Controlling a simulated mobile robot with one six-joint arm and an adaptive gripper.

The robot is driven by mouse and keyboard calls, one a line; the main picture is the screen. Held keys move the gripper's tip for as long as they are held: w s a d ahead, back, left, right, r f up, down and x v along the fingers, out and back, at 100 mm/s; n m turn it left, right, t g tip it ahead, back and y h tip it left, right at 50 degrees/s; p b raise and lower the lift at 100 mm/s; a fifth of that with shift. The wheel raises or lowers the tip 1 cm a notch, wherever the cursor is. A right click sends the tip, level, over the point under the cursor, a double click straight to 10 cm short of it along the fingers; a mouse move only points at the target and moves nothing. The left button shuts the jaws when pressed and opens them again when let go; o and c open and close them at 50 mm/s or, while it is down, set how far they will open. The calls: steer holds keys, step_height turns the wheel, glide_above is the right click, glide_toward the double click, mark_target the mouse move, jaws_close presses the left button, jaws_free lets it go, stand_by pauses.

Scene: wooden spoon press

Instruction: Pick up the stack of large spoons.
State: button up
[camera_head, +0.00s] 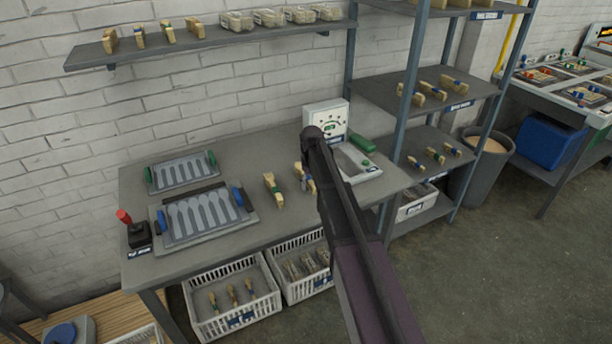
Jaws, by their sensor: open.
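Two banded stacks of wooden spoons lie on the grey workbench (225,250). Which of the two is the large size I cannot tell for sure. My gripper (309,182) is open at the right stack, over the bench. It is small and partly hidden behind my arm link, so I cannot tell whether its fingers touch the spoons.
Left on the bench are a small green-handled mold (182,172), a larger blue-handled mold (203,218) and a red-knobbed control (138,235). White crates (233,325) sit below; a wall shelf (200,42) and a rack (400,97) hold more stacks.

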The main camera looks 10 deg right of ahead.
jaws_close()
steer(key=shift+r, duration=0.15)
stand_by(0.4)
step_height(320, 180, up, 4)
steer(key=p, duration=0.3)
steer(key=shift+f+p, duration=0.25)
steer(key=shift+p, duration=0.15)
steer(key=s+r+p, duration=0.1)
steer(key=s, duration=1.5)
steer(key=shift+d+r, duration=0.1)
steer(key=shift+s, duration=0.25)
